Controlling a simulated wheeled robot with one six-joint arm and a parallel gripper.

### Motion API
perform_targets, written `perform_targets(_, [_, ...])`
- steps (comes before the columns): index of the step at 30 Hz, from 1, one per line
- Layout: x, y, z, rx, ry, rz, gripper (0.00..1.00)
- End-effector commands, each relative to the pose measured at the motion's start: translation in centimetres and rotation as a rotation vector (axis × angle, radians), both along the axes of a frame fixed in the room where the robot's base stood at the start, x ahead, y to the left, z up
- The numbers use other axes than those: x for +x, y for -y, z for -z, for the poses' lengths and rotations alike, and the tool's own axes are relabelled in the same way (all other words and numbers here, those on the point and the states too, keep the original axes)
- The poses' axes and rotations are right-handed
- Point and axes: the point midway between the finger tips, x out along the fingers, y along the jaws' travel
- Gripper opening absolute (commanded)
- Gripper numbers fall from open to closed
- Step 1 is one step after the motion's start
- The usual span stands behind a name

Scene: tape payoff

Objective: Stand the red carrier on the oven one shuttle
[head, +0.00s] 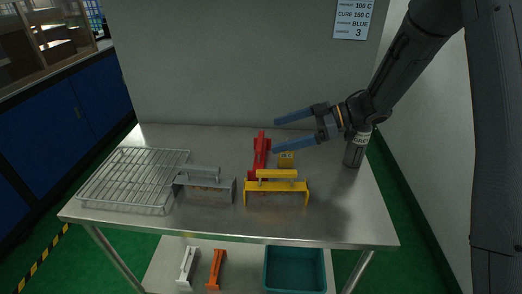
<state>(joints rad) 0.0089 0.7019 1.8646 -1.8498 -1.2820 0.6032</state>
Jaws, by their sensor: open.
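The red carrier (260,158) stands on the steel table, a little right of the middle, its long side running away from me. Its near end is partly hidden behind a yellow carrier. My gripper (277,136) reaches in from the right, with two blue fingers spread apart and nothing between them. The fingertips are near the red carrier's far part in the picture; I cannot tell the height gap. No label marks an oven one shuttle; a wire rack (136,177) lies at the table's left, but I cannot tell whether it is that shuttle.
The yellow carrier (276,187) and a grey carrier (206,187) stand near the front. White (187,264) and orange (216,268) carriers and a teal bin (295,268) are on the lower shelf.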

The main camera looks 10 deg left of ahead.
Motion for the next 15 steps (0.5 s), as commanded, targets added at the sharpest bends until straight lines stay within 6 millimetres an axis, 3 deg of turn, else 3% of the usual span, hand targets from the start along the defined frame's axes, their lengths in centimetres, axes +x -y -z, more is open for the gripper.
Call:
perform_targets(3, [-0.1,-0.5,1.5,0.001,-0.001,0.000,1.00])
perform_targets(15, [-0.2,-3.1,2.6,0.000,0.000,0.003,1.00])
